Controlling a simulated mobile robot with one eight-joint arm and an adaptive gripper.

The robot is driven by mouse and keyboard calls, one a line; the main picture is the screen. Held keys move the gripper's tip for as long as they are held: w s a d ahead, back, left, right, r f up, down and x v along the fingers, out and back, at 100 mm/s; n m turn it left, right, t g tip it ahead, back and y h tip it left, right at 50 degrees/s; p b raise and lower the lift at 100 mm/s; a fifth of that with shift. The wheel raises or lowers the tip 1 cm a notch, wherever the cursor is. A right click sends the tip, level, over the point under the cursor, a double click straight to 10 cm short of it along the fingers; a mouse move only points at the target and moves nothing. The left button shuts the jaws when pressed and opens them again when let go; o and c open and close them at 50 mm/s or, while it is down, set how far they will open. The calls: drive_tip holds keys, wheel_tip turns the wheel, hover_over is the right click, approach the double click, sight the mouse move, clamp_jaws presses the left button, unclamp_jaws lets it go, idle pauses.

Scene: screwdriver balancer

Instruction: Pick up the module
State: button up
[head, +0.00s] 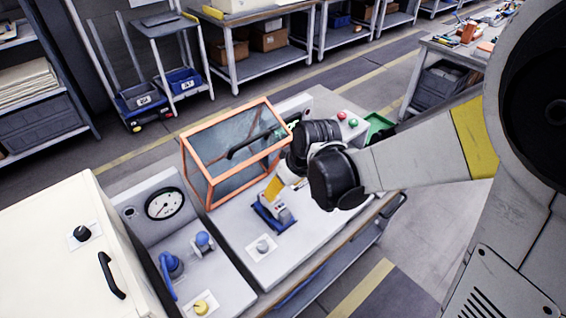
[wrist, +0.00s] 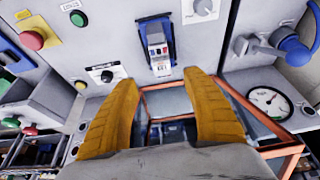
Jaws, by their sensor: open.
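The module (head: 280,213) looks like a small grey-white block sitting in a blue holder (head: 262,222) on the grey worktop. In the wrist view the module (wrist: 156,40) lies beyond my fingertips, roughly between their lines, with the blue holder around it. My gripper (head: 275,188) is just above and behind the module in the head view. In the wrist view its two yellow fingers (wrist: 163,78) are spread apart with nothing between them. Contact with the module does not show. My arm hides part of the worktop on the right in the head view.
An orange-framed clear box (head: 207,190) with a black handle stands close behind the module. A knob plate (head: 262,247) is in front of it. A gauge (head: 163,204) and blue valves (head: 171,265) are to the left. Red and green buttons (head: 347,119) are behind my wrist.

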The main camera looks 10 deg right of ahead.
drive_tip(key=b, duration=0.2)
hover_over(277, 206)
wheel_tip(277, 206, down, 4)
drive_tip(key=shift+f, duration=0.15)
drive_tip(key=b+x, duration=0.2)
drive_tip(key=x, duration=0.3)
drive_tip(key=shift+w+d+f, duration=0.1)
drive_tip(key=shift+w+f, duration=0.05)
drive_tip(key=shift+f, duration=0.25)
clamp_jaws()
